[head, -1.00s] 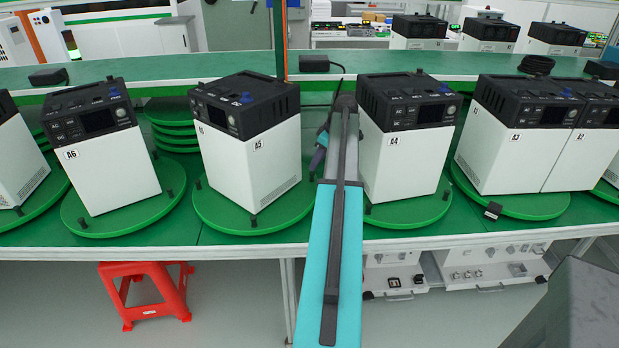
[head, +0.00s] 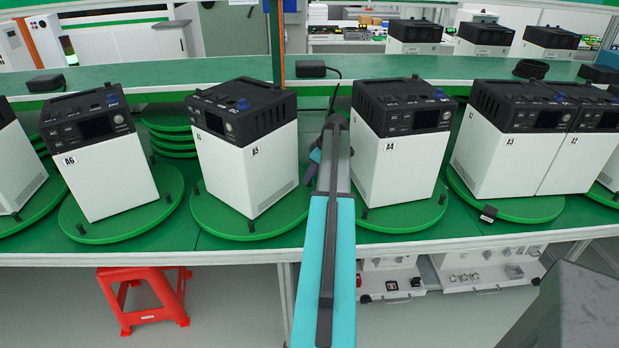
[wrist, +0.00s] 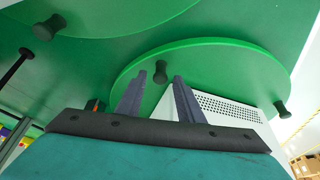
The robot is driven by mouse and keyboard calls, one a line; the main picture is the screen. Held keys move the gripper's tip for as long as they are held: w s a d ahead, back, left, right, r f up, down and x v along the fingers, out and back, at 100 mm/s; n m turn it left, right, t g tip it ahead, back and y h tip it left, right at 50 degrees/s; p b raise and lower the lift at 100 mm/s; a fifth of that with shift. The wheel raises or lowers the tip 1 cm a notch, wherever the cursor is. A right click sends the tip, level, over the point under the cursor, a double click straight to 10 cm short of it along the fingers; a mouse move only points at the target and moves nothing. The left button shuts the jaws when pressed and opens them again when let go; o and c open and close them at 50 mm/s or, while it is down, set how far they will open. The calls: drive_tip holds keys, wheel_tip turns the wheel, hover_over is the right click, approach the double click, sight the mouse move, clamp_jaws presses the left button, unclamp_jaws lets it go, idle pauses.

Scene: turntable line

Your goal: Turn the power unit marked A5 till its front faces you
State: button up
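The power unit marked A5 (head: 248,168) is a white box with a black top, upright on a green turntable disc (head: 215,222) in the head view. Its screen-and-knob panel (head: 212,122) faces left and toward me, so a corner points at me. My gripper (head: 315,168) is just right of this disc, between A5 and the A4 unit (head: 397,165). In the wrist view my gripper (wrist: 160,78) is open, its two fingers apart. A dark peg (wrist: 160,72) on a green disc (wrist: 215,62) shows between the fingertips, with gaps on both sides; contact cannot be told.
The A6 unit (head: 105,180) stands on its own disc at left, and the A3 unit (head: 510,165) at right. A black adapter (head: 318,69) lies on the raised shelf behind. A red stool (head: 140,295) is under the bench.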

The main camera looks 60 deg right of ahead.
drive_tip(key=shift+x, duration=1.2)
clamp_jaws()
